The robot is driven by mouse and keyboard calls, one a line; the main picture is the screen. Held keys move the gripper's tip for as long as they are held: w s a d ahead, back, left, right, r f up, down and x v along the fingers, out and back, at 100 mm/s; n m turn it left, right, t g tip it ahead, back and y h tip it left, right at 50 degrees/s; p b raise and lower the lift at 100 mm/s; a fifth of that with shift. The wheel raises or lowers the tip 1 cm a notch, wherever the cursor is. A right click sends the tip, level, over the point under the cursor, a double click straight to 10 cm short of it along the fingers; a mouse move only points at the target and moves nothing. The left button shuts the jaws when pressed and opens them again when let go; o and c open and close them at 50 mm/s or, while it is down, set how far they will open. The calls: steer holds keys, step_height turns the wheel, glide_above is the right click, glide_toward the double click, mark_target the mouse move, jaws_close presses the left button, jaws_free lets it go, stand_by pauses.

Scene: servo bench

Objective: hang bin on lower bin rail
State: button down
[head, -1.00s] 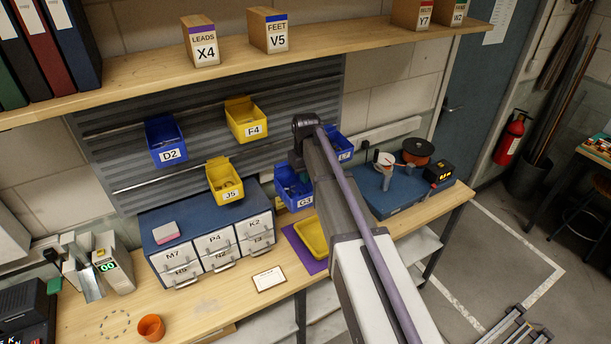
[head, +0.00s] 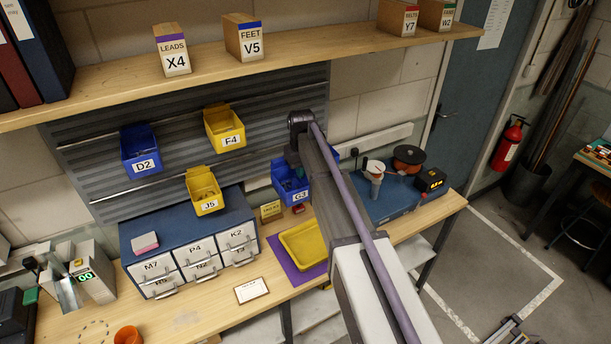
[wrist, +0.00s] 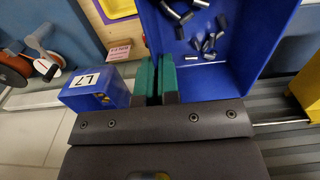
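The blue bin G3 (head: 289,184) is by my gripper at the right end of the slatted panel, partly behind my arm. In the wrist view the bin (wrist: 232,85) holds several metal pins. My gripper (wrist: 156,72) has its green pads close together at the bin's left wall, apparently pinching it. The lower bin rail (head: 150,187) runs across the panel and carries the yellow bin J5 (head: 205,190). Bare rail shows to the left of J5. The fingertips are hidden in the head view.
Blue bin D2 (head: 141,150) and yellow bin F4 (head: 225,128) hang on the upper rail. Blue bin L7 (wrist: 92,88) is close to my gripper. Below are the drawer cabinet (head: 190,220) and a yellow tray (head: 304,246) on a purple mat.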

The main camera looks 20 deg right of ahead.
steer(key=w+a+f+b, duration=0.2)
steer(key=w, duration=0.9)
steer(key=shift+w+a, duration=0.25)
steer(key=shift+a, duration=0.1)
steer(key=shift+r, duration=0.1)
steer(key=c, duration=1.3)
jaws_free()
steer(key=shift+o, duration=0.2)
